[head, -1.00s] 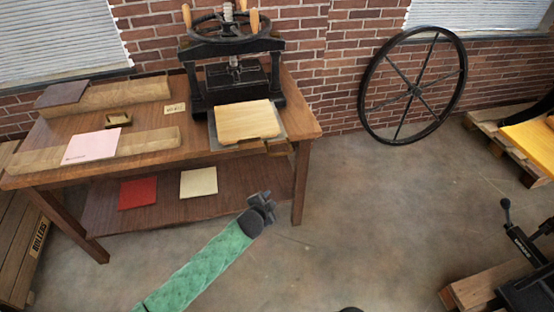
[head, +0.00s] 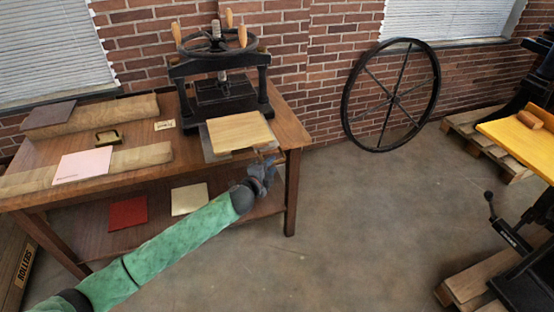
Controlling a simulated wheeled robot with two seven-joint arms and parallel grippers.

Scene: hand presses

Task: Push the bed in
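A black hand press (head: 219,92) with a handwheel on top stands at the back of a wooden table. Its bed (head: 209,150), a grey plate, sticks out of the front of the press toward me. A light wooden board (head: 238,132) lies on the bed. My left gripper (head: 268,168) is at the table's front right, close by the bed's front right corner. Its fingers are small and dark, and I cannot tell whether they are open or touch the bed. My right gripper is out of view.
The wooden table (head: 290,130) also bears a pink sheet (head: 83,165), a brass-coloured piece (head: 108,137) and a small label (head: 165,125). Red and cream sheets lie on its lower shelf. A large spoked wheel (head: 396,95) leans on the brick wall.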

